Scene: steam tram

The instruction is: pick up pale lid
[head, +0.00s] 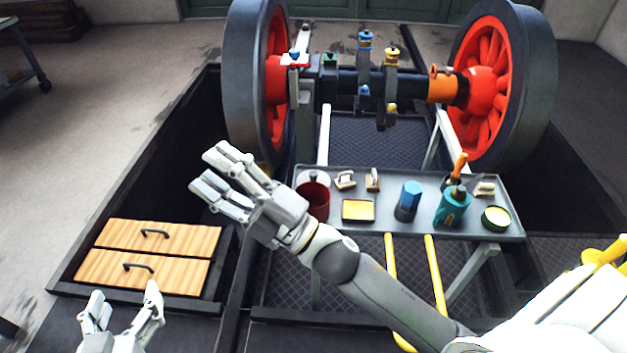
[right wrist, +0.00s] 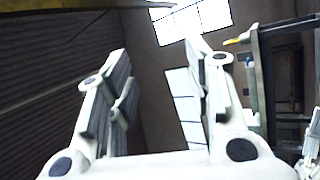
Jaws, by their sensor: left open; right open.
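A pale round disc, which looks like the pale lid (head: 322,175), lies at the left end of the grey tray table (head: 375,227), partly hidden behind a dark red pot (head: 313,199). My right gripper (head: 208,172) is open and empty, left of the tray table and pointing up-left, away from the disc. In the right wrist view its two fingers (right wrist: 160,70) are spread with nothing between them, and no lid shows there. My left gripper (head: 124,298) is open and empty at the lower left, in front of the wooden drawers.
The tray also holds a yellow tin (head: 358,210), a blue-topped can (head: 408,200), a teal holder (head: 453,207) and a round green tin (head: 495,218). Wooden drawers (head: 150,254) stand left. A red-spoked wheelset (head: 385,80) rises behind. Yellow rails (head: 437,275) stand in front.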

